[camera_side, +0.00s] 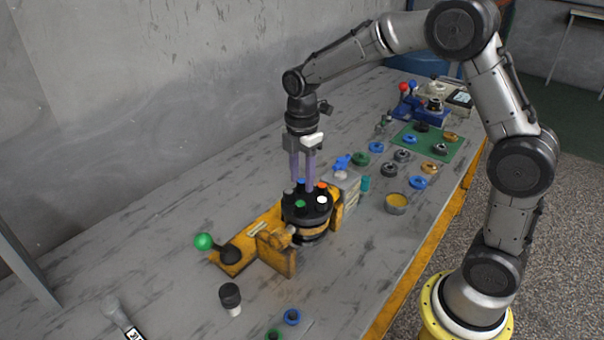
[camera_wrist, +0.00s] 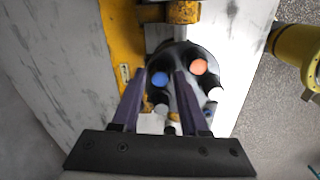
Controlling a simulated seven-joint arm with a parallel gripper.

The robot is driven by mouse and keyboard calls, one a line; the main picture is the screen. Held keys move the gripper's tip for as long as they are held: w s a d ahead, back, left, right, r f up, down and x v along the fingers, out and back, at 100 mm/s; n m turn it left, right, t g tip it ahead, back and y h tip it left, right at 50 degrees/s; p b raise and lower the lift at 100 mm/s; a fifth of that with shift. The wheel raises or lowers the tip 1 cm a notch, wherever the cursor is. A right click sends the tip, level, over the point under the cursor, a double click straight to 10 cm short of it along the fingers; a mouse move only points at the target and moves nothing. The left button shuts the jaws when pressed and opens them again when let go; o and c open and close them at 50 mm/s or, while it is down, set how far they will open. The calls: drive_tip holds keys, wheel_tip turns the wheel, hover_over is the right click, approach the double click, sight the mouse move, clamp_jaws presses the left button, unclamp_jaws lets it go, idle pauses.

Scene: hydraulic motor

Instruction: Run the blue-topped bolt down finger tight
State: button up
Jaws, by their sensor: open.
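The round black hydraulic motor (camera_side: 307,222) sits in the yellow fixture, its top ringed by several black bolts with coloured tops. The blue-topped bolt (camera_wrist: 160,79) shows between my fingertips in the wrist view. My gripper (camera_side: 303,181) points straight down over the back of the motor, fingers apart on either side of the blue top. In the wrist view my gripper (camera_wrist: 160,74) appears open, with nothing clamped. Whether the fingers touch the bolt, and how deep it sits, I cannot tell.
The orange-topped bolt (camera_wrist: 199,66) stands close beside one finger; green (camera_side: 300,204) and white (camera_side: 322,199) tops are nearer the front. The yellow fixture (camera_side: 276,254) carries a green-knobbed lever (camera_side: 204,241). Loose rings and a green mat (camera_side: 428,143) lie to the right.

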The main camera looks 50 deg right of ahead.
sight(302, 181)
drive_tip(key=shift+f, duration=0.6)
drive_tip(key=shift+r, duration=0.2)
idle(0.4)
clamp_jaws()
drive_tip(key=m, duration=0.4)
drive_tip(key=shift+m, duration=0.4)
unclamp_jaws()
drive_tip(key=shift+r, duration=4)
